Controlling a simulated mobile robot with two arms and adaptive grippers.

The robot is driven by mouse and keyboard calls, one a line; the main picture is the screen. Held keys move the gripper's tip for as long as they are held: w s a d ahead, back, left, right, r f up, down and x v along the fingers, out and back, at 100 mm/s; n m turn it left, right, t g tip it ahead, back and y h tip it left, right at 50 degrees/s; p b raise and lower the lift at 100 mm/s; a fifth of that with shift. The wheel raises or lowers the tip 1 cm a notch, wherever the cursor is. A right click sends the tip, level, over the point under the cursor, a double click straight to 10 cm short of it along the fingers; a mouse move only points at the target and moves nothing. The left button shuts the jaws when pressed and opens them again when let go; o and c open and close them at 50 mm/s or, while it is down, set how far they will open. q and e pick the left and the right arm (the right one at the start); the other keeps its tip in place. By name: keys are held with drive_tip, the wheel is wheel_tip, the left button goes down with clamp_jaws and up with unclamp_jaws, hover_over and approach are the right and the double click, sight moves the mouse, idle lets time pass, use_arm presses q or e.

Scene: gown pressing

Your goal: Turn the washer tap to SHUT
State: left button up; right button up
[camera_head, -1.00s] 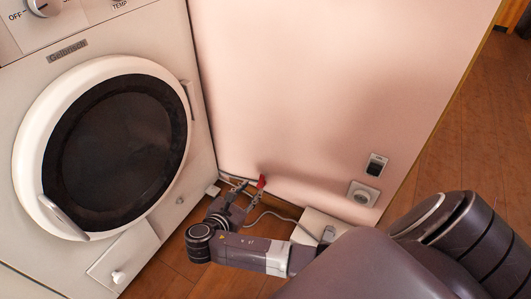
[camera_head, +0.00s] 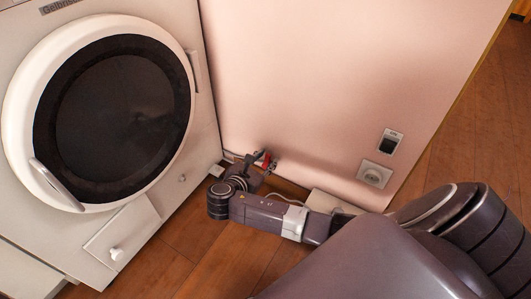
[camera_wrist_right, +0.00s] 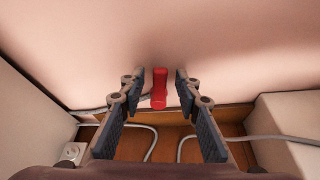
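The washer tap has a red handle (camera_head: 267,163) low on the pink wall, beside the washer. In the right wrist view the red handle (camera_wrist_right: 159,88) stands upright between the fingers, with a gap on each side. My right gripper (camera_head: 262,158) reaches it from the front. In the right wrist view my right gripper (camera_wrist_right: 158,85) is open around the handle, and neither finger visibly touches it. The tap's body behind the handle is mostly hidden. My left gripper is not in view.
The white washer (camera_head: 150,225) with its round dark door stands at the left. A wall socket (camera_head: 374,175) and a switch (camera_head: 390,142) are right of the tap. A pale box (camera_head: 328,203) sits on the floor by the wall. Grey hoses (camera_wrist_right: 215,136) run near the floor.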

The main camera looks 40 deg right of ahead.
clamp_jaws()
drive_tip(key=shift+s, duration=0.1)
idle(0.3)
